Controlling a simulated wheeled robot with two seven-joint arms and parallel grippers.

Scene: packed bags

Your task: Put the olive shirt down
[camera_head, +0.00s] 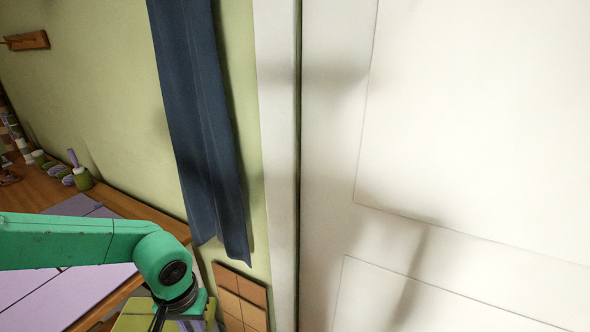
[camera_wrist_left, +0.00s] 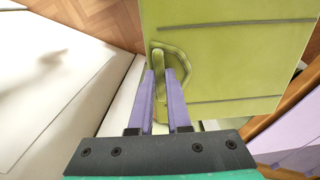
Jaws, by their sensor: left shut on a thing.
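The olive shirt (camera_wrist_left: 235,60) is a flat, stiff-looking olive-green piece with straight crease lines and a rounded raised part near its left edge. My left gripper (camera_wrist_left: 160,75) is shut on that raised part, with its two lavender fingers on either side. In the head view only a corner of the shirt (camera_head: 132,322) shows at the bottom edge, below my green left arm. The wrist view shows wooden floor beyond the shirt; whether anything supports the shirt is hidden. My right gripper is not in view.
A wooden table (camera_head: 150,212) with a lavender panelled surface (camera_head: 40,300) is at left, with small jars (camera_head: 82,178) at its back. A blue hanging cloth (camera_head: 195,100), a white door (camera_head: 450,150) and a brown panelled object (camera_head: 240,300) stand near the arm.

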